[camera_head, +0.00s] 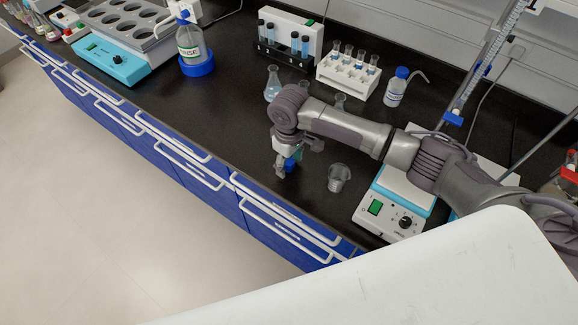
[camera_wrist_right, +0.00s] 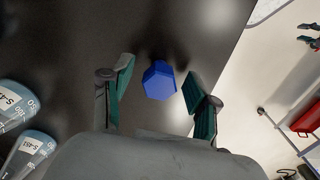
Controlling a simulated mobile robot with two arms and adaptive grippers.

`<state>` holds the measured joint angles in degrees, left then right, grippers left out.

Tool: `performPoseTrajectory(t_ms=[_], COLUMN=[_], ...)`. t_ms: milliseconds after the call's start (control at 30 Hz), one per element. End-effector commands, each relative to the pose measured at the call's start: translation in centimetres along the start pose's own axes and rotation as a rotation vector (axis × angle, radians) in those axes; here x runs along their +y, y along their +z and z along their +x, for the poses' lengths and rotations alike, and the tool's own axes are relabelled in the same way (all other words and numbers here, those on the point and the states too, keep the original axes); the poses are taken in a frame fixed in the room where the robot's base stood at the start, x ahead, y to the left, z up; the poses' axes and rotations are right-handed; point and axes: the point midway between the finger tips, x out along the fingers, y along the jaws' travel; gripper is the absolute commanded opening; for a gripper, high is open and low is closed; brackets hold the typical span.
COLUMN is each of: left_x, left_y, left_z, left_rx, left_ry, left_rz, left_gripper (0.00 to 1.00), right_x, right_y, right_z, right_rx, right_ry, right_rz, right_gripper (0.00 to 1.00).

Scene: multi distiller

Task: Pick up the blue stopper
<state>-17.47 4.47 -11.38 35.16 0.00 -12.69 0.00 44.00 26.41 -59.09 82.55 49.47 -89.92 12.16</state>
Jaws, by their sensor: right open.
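The blue stopper (camera_wrist_right: 158,80) lies on the black bench top in the right wrist view, close to the bench's front edge. It also shows in the head view (camera_head: 291,163), partly hidden by my right gripper (camera_head: 297,160). In the right wrist view my right gripper (camera_wrist_right: 158,100) is open, with its two green-padded fingers on either side of the stopper and apart from it. I cannot tell how far the fingertips are above the bench. My left gripper is not in view.
A small glass beaker (camera_head: 339,178) stands right of my right gripper, before a hotplate stirrer (camera_head: 388,217). A flask (camera_head: 272,84) stands behind my arm. A rack (camera_head: 348,76), a wash bottle (camera_head: 396,88) and a burette stand further back. The bench left of the gripper is clear.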

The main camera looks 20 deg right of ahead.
Motion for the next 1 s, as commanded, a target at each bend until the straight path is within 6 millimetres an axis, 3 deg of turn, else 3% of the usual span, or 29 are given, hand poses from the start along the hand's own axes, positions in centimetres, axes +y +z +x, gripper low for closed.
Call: performPoseTrajectory(t_ms=[33,300,767,1000], left_x=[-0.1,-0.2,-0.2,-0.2], left_y=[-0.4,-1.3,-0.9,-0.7], left_z=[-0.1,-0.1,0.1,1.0], left_rx=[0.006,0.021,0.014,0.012], left_ry=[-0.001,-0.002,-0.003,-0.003], left_rz=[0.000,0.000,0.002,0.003], left_gripper=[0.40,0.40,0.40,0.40], right_x=[0.0,0.0,0.0,0.1], right_y=[0.0,0.0,-0.1,-0.2], right_z=[-0.1,-0.1,-0.4,-3.4], right_rx=[0.000,0.000,0.001,0.006], right_ry=[0.000,0.000,0.000,0.001], right_rz=[0.000,0.000,0.000,0.000], right_gripper=[0.60,0.17,0.17,0.17])
